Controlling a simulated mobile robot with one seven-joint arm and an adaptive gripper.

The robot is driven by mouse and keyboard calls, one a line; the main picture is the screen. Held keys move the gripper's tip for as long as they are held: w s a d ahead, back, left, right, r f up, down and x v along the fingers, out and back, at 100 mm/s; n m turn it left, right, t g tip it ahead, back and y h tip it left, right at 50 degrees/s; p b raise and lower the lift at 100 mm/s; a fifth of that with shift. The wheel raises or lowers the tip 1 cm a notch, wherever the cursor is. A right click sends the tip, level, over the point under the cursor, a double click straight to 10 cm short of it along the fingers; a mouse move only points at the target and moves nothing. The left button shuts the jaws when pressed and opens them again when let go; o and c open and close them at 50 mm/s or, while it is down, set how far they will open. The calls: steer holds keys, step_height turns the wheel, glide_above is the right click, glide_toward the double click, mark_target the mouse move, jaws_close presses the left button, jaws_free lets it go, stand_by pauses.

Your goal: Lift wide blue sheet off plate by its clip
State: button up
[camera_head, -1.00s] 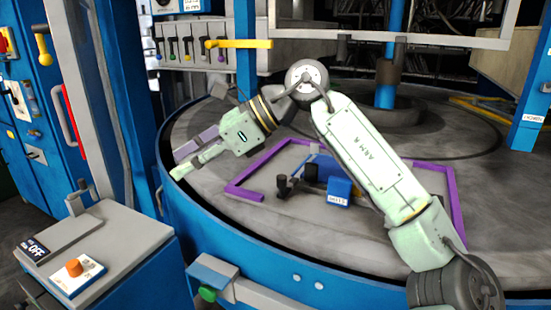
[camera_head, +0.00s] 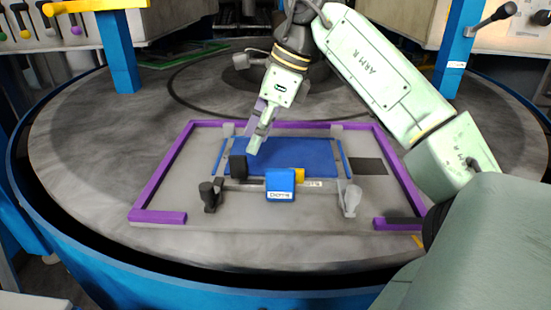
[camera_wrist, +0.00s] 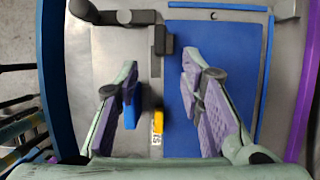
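The wide blue sheet (camera_head: 222,163) lies flat on the grey plate (camera_head: 172,190); it fills much of the right half of the wrist view (camera_wrist: 218,65). Along its near edge stand a black block (camera_head: 238,168), a labelled blue block (camera_head: 280,186) and a small yellow piece (camera_head: 299,175). I cannot tell for sure which is the clip. My gripper (camera_head: 254,145) points down above the sheet's left part. In the wrist view my gripper (camera_wrist: 160,66) is open, its purple-padded fingers wide apart with nothing held; the yellow piece (camera_wrist: 157,122) shows between them.
A purple frame (camera_head: 165,172) surrounds the plate, with a gap at the front. The round grey table (camera_head: 90,150) is mostly clear around the frame.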

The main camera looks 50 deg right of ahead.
mark_target(244, 156)
steer(key=b+x, duration=0.5)
steer(key=x, duration=0.2)
steer(key=shift+w+a, duration=0.15)
steer(key=shift+w, duration=0.05)
steer(key=shift+r, duration=0.15)
jaws_close()
stand_by(0.4)
